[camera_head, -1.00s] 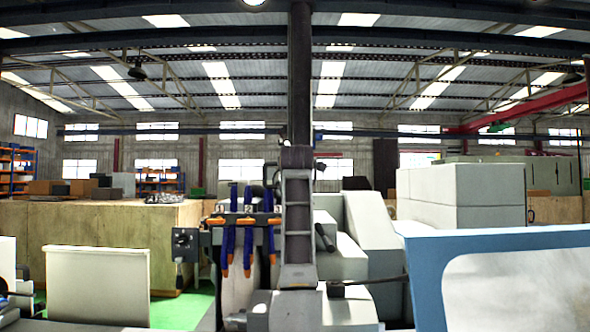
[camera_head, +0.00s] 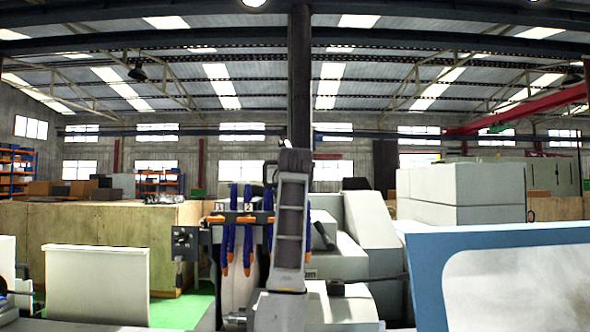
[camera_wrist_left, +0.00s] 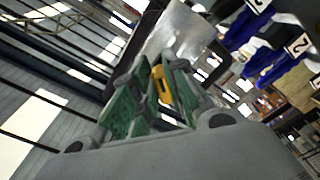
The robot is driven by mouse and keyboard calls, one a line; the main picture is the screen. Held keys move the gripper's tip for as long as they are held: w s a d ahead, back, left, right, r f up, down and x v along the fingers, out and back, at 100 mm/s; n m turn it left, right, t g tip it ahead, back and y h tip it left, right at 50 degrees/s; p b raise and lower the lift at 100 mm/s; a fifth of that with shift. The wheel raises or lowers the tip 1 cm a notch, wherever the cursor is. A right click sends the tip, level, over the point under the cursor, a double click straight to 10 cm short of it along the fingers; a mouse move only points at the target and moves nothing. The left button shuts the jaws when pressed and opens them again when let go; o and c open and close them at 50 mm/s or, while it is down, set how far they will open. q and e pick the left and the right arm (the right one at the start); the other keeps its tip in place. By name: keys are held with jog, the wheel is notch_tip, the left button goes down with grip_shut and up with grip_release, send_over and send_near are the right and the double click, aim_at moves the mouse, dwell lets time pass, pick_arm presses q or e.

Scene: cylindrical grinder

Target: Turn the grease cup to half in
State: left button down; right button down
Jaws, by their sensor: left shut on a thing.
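In the left wrist view my left gripper (camera_wrist_left: 163,84) has its green-padded fingers close together on a small yellow piece, which I take to be the grease cup (camera_wrist_left: 158,74). The fingers hide most of it, so its turn position cannot be read. A shiny metal surface (camera_wrist_left: 170,40) lies just beyond the fingertips. In the head view a grey ladder-like link (camera_head: 291,220), apparently of my own arm, stands in front of the machine; the gripper and cup cannot be made out there. My right gripper is in neither view.
Blue hoses (camera_head: 232,235) with orange ends and numbered tags hang just left of the link. A dark control box (camera_head: 185,243) stands left of them. Grey machine covers (camera_head: 368,235) and a blue-framed panel (camera_head: 500,270) stand on the right.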

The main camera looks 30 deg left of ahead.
pick_arm(q)
jog(key=m+p, duration=0.1)
jog(key=m, duration=0.2)
jog(key=m+p, duration=0.1)
jog(key=m, duration=0.3)
jog(key=a+f+m+p, duration=0.1)
jog(key=m, duration=0.2)
jog(key=shift+s+p, duration=0.3)
jog(key=shift+p, duration=0.05)
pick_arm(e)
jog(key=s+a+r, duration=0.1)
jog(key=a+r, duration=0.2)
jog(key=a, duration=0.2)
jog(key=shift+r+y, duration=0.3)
pick_arm(q)
jog(key=c, duration=1.4)
grip_release()
jog(key=shift+a, duration=0.1)
jog(key=shift+c, duration=0.2)
jog(key=v, duration=1.2)
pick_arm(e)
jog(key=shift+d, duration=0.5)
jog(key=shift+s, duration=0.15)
